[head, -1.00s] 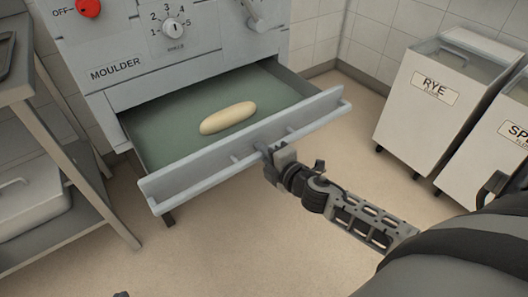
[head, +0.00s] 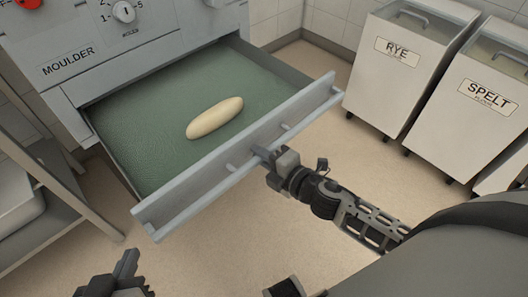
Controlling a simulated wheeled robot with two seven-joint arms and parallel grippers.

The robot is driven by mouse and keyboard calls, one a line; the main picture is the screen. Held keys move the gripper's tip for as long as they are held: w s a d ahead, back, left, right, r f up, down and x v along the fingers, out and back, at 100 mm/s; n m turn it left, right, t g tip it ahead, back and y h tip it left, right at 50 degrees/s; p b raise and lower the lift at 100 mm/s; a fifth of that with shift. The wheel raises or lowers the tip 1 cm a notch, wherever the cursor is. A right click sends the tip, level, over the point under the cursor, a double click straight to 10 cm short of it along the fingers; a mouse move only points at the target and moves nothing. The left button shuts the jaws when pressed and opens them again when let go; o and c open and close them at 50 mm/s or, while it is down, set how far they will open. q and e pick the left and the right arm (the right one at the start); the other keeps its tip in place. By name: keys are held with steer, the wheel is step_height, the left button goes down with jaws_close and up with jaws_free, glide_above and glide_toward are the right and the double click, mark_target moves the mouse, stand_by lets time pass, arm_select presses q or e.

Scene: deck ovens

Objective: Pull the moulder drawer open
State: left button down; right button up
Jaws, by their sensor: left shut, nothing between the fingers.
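The moulder drawer (head: 165,205) is pulled well out of the moulder (head: 75,62), with its green bed in plain view. A pale dough roll (head: 215,118) lies on the bed. The drawer handle (head: 215,182) is a bar along the outside of the drawer front. My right gripper (head: 264,154) is at the middle of this bar, shut on it, with the fingertips partly hidden against it. My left gripper (head: 128,262) is at the bottom left, below and apart from the drawer front, shut and empty.
A rye bin (head: 400,75) and a spelt bin (head: 480,105) stand at the right on castors. A metal rack (head: 55,215) stands close to the drawer's left side. The floor in front of the drawer is clear.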

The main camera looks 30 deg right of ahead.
steer(key=shift+s, duration=0.1)
stand_by(0.3)
steer(key=v, duration=1.6)
